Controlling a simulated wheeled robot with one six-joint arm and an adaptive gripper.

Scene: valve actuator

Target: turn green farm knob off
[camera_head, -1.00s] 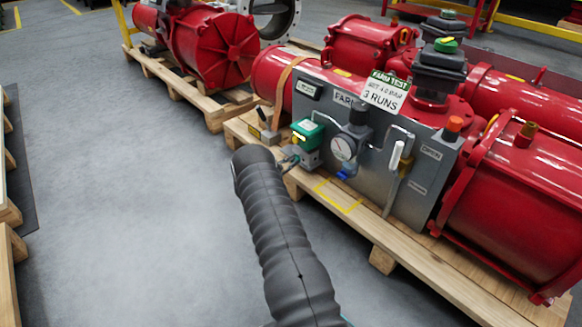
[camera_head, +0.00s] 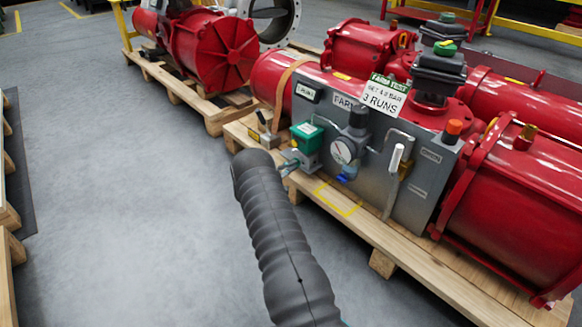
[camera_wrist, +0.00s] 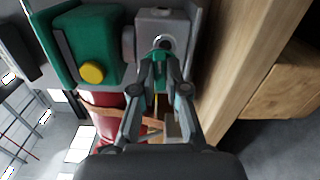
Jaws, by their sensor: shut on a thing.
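In the wrist view, my gripper (camera_wrist: 162,75) has its two fingers closed on a small green knob (camera_wrist: 161,57). The knob sits in front of a grey block (camera_wrist: 163,23) with a round port, and the fingers partly hide it. A green box (camera_wrist: 85,45) with a yellow button (camera_wrist: 92,72) is beside it on the left. In the head view, the green box (camera_head: 306,137) is mounted at the left end of the grey panel. My gripper (camera_head: 290,163) is just below it, largely hidden behind my dark arm. The knob's exact angle is hard to tell.
The grey panel (camera_head: 372,185) carries a pressure gauge (camera_head: 343,151), a white lever (camera_head: 397,157) and an orange cap (camera_head: 453,131). A red actuator (camera_head: 520,190) stands on a wooden pallet (camera_head: 383,262). Its wood is close right of my gripper in the wrist view. Open floor (camera_head: 130,190) lies left.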

